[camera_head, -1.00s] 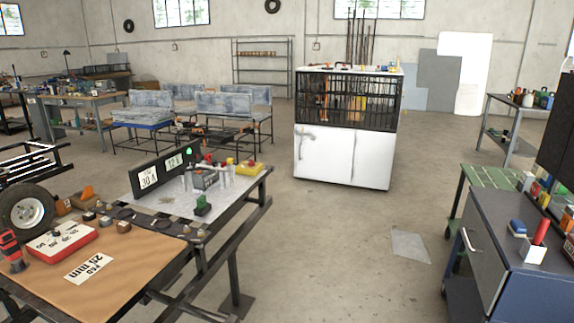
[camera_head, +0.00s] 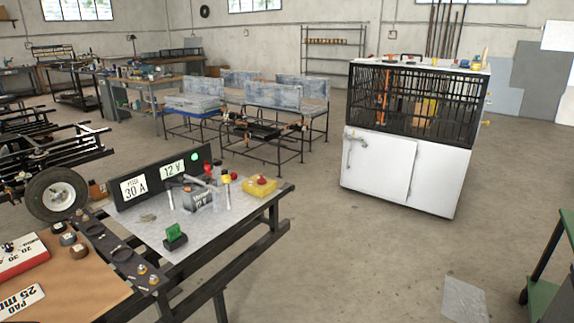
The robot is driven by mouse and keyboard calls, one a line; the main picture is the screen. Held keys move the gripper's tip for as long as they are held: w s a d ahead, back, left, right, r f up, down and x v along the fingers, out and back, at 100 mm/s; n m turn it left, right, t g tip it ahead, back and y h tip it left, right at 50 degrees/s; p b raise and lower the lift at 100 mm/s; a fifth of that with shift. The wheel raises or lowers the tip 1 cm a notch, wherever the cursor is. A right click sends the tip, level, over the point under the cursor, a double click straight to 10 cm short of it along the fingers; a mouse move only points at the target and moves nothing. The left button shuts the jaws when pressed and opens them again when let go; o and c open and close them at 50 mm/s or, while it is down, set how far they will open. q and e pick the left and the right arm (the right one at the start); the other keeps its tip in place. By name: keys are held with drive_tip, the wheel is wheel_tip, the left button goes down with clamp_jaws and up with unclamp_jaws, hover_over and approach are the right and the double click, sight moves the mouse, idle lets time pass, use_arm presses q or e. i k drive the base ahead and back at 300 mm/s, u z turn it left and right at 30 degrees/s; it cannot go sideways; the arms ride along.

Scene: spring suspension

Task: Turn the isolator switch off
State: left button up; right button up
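A yellow box with a red knob on top (camera_head: 261,185) sits near the far right corner of a grey-topped workbench (camera_head: 215,222). It looks like the isolator switch, but I cannot read its position. A battery-like block (camera_head: 197,199) stands left of it, with several clamp-like or rod parts around it. A black panel (camera_head: 150,180) behind carries "30 A" and "12 V" cards and a lit green lamp (camera_head: 194,157). A green part on a black base (camera_head: 175,236) is at the bench's near edge. Neither of my grippers is in view.
A white cabinet with a black cage (camera_head: 400,170) is at the right. The floor between bench and cabinet is clear.

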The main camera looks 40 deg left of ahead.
sight(261, 181)
drive_tip(key=u, duration=0.45)
drive_tip(key=i, duration=1.8)
drive_tip(key=u, duration=1.1)
